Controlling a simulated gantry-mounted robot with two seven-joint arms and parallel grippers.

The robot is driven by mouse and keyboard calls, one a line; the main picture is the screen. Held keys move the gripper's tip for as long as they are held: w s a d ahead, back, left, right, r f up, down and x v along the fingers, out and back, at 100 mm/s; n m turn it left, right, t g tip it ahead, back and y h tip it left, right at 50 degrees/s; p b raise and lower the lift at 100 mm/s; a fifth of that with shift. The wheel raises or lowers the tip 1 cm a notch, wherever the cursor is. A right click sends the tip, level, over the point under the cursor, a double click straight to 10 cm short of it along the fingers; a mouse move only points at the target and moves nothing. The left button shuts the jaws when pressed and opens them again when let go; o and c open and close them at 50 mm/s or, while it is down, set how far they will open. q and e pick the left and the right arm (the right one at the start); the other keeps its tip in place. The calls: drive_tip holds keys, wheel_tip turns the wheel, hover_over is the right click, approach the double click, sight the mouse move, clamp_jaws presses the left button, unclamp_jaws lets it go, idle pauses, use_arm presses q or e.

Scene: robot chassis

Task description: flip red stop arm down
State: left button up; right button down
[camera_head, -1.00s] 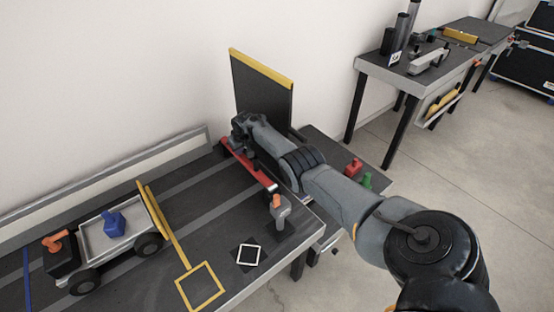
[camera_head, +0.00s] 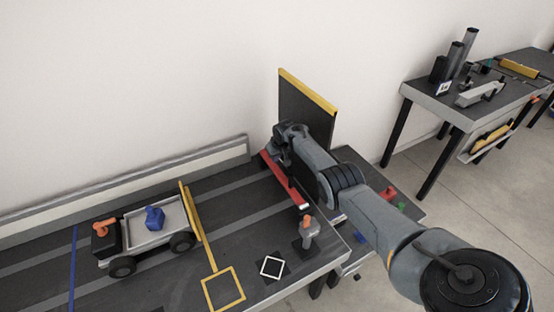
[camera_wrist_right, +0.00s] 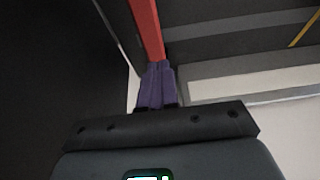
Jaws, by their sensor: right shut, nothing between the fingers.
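The red stop arm (camera_head: 284,180) is a long red bar lying low along the right part of the dark table, in front of a black panel. Its near end is by a small grey post with an orange top. My right gripper (camera_head: 276,145) is at the bar's far end, its fingertips partly hidden by the arm. In the right wrist view its purple fingers (camera_wrist_right: 157,72) are shut together with nothing between them, and their tips overlap the end of the red bar (camera_wrist_right: 146,28); I cannot tell whether they touch. My left gripper is not in view.
The black panel (camera_head: 307,106) with a yellow top edge stands upright behind my right arm. A toy truck (camera_head: 150,241) carrying a blue piece stands at the left, beside a yellow barrier (camera_head: 196,222). Red and green knobs (camera_head: 389,192) are right of my arm.

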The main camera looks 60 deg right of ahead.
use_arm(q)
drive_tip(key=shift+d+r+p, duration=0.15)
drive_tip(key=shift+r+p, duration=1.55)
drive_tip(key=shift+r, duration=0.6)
use_arm(e)
wheel_tip(320, 180, up, 9)
drive_tip(key=shift+d, duration=0.1)
